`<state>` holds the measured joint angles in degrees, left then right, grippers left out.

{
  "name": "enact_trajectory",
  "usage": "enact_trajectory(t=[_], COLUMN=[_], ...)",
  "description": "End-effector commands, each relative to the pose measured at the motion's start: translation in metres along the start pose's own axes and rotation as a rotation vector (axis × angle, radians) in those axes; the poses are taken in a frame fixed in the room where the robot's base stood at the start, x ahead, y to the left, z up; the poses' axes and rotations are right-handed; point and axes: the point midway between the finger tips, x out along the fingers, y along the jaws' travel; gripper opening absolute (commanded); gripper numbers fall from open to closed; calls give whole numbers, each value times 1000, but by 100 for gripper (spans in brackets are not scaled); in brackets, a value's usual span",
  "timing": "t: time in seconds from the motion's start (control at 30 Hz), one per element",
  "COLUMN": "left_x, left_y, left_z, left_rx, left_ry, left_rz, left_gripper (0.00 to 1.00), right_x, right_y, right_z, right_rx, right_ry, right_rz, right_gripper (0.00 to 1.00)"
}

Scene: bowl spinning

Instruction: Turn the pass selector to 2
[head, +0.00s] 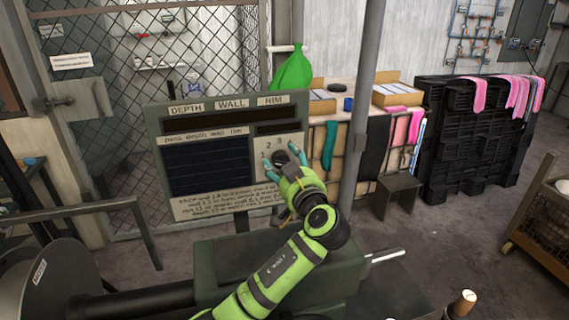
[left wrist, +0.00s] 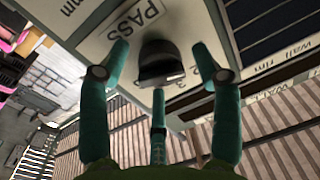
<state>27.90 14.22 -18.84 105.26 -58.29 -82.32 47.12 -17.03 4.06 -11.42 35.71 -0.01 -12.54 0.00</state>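The pass selector is a dark round knob (left wrist: 160,62) on the pale lower-right part of the panel (head: 158,125), beside the label PASS (left wrist: 138,18) in the left wrist view. A light mark shows on the knob's edge; I cannot tell which number it points at. The numbers 2 and 3 (head: 274,143) show above my gripper in the head view. My left gripper (head: 283,160) has teal fingers spread around the knob, with visible gaps in the left wrist view. It mostly hides the knob in the head view. My right gripper is not in view.
The panel carries DEPTH, WALL and RIM displays and printed text. A grey post (head: 362,95) stands just right of it. Behind are a wire-mesh door (head: 165,60), a bench with boxes (head: 398,92), a small stool (head: 397,187) and stacked black crates (head: 470,140).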

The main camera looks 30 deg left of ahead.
Motion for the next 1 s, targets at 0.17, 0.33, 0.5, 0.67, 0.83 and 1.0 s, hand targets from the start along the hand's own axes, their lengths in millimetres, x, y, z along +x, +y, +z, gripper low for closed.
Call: enact_trajectory(t=[0.17,0.33,0.5,0.67,0.83,1.0], left_x=[0,0,0,0,0,0], left_y=[0,0,0,0,0,0], left_z=[0,0,0,1,1,1], left_rx=[0,2,34,113,236,367], left_ry=[0,0,3,9,17,26], left_rz=[0,0,-1,-3,-5,-5], left_gripper=[10,10,10,10,10,10], right_x=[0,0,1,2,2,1], right_y=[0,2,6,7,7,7], right_z=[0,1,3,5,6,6], right_rx=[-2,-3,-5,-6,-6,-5], right_ry=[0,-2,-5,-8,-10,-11], right_rz=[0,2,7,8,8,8], right_gripper=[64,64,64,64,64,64])
